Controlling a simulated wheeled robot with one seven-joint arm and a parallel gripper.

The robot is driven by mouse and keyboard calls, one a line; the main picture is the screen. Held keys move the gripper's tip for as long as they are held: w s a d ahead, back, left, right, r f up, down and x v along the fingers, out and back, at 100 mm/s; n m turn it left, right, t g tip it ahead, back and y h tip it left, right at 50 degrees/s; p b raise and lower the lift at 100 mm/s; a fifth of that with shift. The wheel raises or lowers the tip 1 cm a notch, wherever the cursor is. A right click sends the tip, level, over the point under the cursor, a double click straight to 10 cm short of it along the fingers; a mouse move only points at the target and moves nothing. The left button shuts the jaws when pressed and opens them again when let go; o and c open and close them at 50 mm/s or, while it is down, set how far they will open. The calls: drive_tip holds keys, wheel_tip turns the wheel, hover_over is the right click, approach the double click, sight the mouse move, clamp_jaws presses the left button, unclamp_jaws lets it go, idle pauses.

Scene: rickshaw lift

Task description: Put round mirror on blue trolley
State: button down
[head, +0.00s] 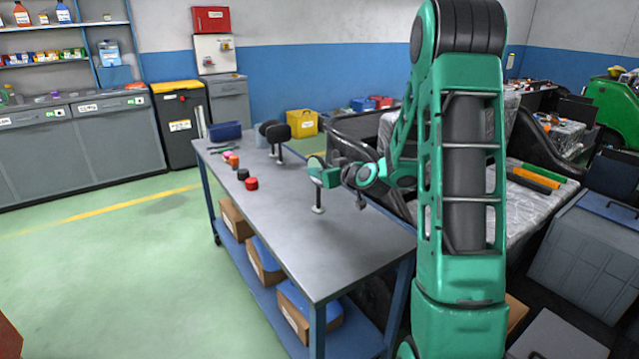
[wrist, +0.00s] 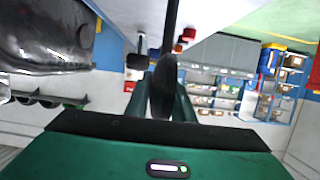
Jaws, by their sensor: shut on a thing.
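The round mirror (wrist: 162,90) shows nearly edge-on in the wrist view as a dark disc between my two green fingers. Its dark stem runs to the top of that view. In the head view, the round mirror's stem and small base (head: 318,207) appear over the grey top of the blue trolley (head: 335,240). I cannot tell whether the base touches the top. My gripper (head: 319,170) is shut on the mirror's head, above the trolley's right side, and partly hides it.
Dark mirrors on stands (head: 279,135), a blue bin (head: 225,131) and small red and orange items (head: 251,183) stand farther back on the trolley. Its front half is clear. Green floor is free at left.

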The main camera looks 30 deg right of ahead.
wheel_tip(320, 180, down, 4)
drive_tip(key=shift+r, duration=0.2)
drive_tip(key=c, duration=1.5)
unclamp_jaws()
drive_tip(key=shift+c, duration=0.2)
